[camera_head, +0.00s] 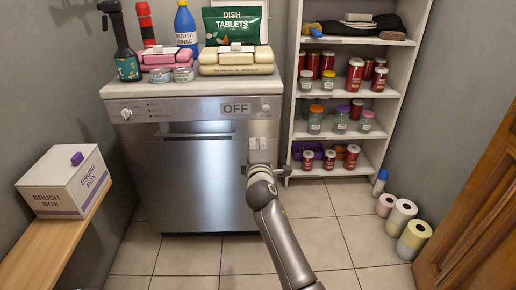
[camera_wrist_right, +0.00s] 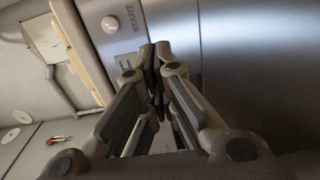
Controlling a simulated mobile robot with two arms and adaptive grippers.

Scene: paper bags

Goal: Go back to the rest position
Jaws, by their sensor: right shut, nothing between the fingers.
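My right gripper (camera_head: 258,162) is in front of the dishwasher's (camera_head: 185,185) right side, with my arm reaching up from the bottom of the head view. In the right wrist view its fingers (camera_wrist_right: 152,58) are closed together with nothing between them. Their tips are close to the dishwasher front, below a round white button (camera_wrist_right: 110,24) and a START label. I cannot tell if the tips touch the front. The dishwasher display (camera_head: 236,109) reads OFF. My left gripper is not in view.
An open shelf (camera_head: 296,100) with several jars stands right of the dishwasher. Paper rolls (camera_head: 400,217) and a wooden door (camera_head: 475,225) are at right. A brush box (camera_head: 62,185) sits on a wooden bench (camera_head: 45,250) at left. Tiled floor around my arm is clear.

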